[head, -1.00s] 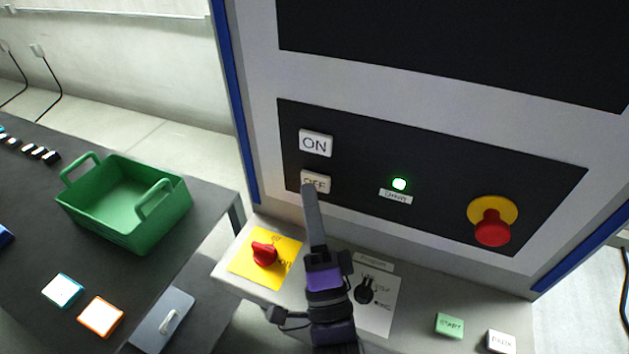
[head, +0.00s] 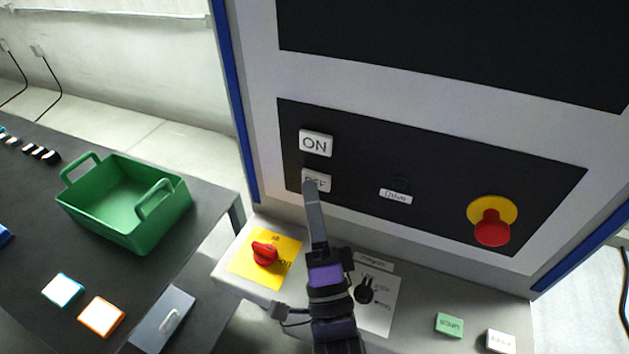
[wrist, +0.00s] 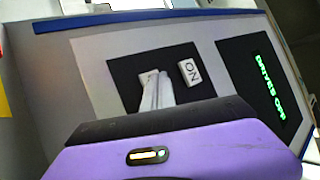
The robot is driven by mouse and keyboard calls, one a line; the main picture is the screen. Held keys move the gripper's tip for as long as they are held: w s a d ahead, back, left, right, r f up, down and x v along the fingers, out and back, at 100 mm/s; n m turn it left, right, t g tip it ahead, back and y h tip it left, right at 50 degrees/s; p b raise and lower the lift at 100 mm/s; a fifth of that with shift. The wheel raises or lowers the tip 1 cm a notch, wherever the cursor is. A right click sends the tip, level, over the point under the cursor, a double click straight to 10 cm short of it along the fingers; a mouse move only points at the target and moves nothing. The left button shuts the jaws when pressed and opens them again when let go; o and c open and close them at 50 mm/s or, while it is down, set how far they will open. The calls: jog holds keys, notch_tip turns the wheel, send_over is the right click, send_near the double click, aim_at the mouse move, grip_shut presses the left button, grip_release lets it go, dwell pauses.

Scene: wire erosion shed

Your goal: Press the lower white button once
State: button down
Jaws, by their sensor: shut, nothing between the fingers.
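The lower white button (head: 316,179), marked OFF, sits on the machine's black panel below the white ON button (head: 316,143). My gripper (head: 311,188) is shut and empty, with its fingertips over the lower part of the OFF button; the head view does not settle whether they touch. In the wrist view, the fingers (wrist: 157,95) reach to the OFF button (wrist: 148,77) and cover part of it, beside the ON button (wrist: 189,71). The Drive lamp (head: 401,183) is dark. The screen in the wrist view (wrist: 269,88) shows green text that seems to read "DRIVES OFF".
A red emergency knob (head: 492,226) on a yellow disc is at the panel's right. The ledge below holds a red rotary switch (head: 265,253), a black selector knob (head: 364,291) and a green START button (head: 449,325). A green basket (head: 126,206) stands on the table at left.

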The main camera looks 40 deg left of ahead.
jog(key=shift+s+d, duration=0.25)
jog(key=shift+s, duration=0.45)
jog(key=s, duration=0.2)
jog(key=s+d, duration=0.1)
jog(key=s, duration=0.2)
dwell(0.3)
dwell(0.7)
